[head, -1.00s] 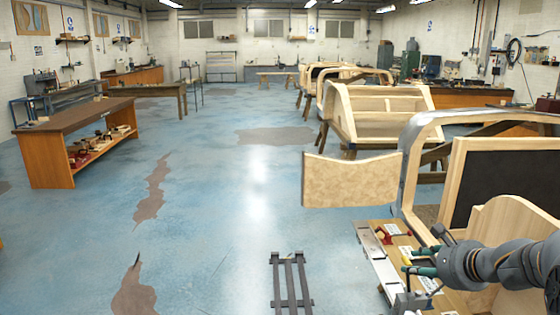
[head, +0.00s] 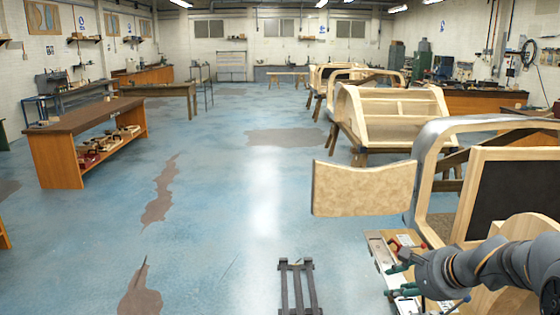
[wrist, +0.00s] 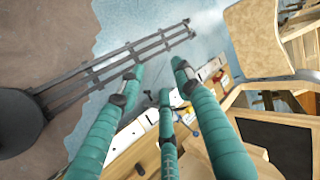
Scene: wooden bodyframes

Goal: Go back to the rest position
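My gripper (head: 399,280) is at the lower right of the head view, beside the wooden bodyframe and over the narrow bench with tools. In the wrist view its teal fingers (wrist: 158,78) are spread apart with nothing between them. The gripper is open and empty. The arm reaches in from the right edge of the head view.
The bodyframe (head: 432,165) with a dark panel stands close on the right, its pale board (head: 362,190) jutting left. The tool bench (head: 380,250) lies below the gripper. A dark rail frame (head: 298,288) is at the bottom centre. Blue floor to the left is open.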

